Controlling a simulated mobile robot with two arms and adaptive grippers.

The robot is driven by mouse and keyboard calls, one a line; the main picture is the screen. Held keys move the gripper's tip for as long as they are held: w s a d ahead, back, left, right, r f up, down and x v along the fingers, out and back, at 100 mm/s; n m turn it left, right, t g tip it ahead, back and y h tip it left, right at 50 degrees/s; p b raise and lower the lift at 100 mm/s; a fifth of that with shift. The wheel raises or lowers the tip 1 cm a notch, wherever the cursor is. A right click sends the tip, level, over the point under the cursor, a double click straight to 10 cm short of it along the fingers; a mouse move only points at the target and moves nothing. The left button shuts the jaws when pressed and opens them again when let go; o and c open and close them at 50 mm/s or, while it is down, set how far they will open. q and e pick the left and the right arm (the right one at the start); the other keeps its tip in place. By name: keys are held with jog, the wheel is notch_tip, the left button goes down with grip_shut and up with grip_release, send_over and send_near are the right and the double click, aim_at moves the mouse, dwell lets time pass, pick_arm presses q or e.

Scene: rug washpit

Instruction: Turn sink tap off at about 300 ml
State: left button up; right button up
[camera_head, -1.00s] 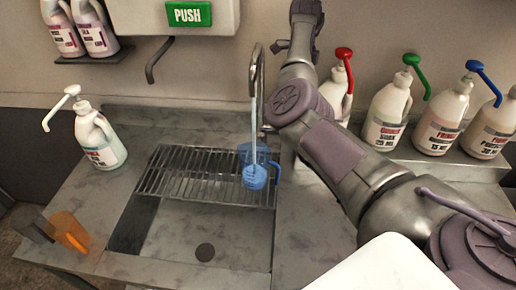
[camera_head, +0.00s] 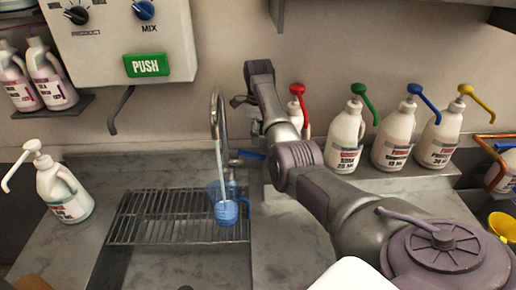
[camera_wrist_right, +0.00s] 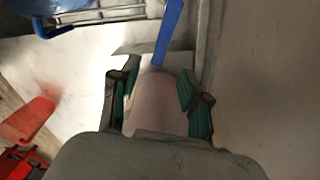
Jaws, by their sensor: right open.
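The chrome sink tap (camera_head: 216,115) stands at the back of the sink, and a pale stream of water (camera_head: 222,180) falls from its spout. Its blue lever (camera_head: 251,155) sticks out to the right at the base. The blue jug (camera_head: 229,212) stands on the wire rack under the spout; its water level and marks are too small to read. My right gripper (camera_head: 242,101) is partly hidden by my arm. In the right wrist view my right gripper (camera_wrist_right: 158,90) is open, with the blue lever (camera_wrist_right: 168,35) just beyond its fingertips, apparently not between them. My left gripper is not in view.
A wire rack (camera_head: 150,215) spans the sink. A white pump bottle (camera_head: 62,195) stands at the left, and several bottles with coloured pumps (camera_head: 395,138) line the back right ledge. A dispenser box (camera_head: 120,35) hangs above the sink.

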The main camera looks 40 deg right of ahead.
aim_at(258, 155)
notch_tip(258, 155, down, 8)
jog(key=shift+r+p, duration=0.15)
jog(key=shift+p, duration=0.45)
grip_shut()
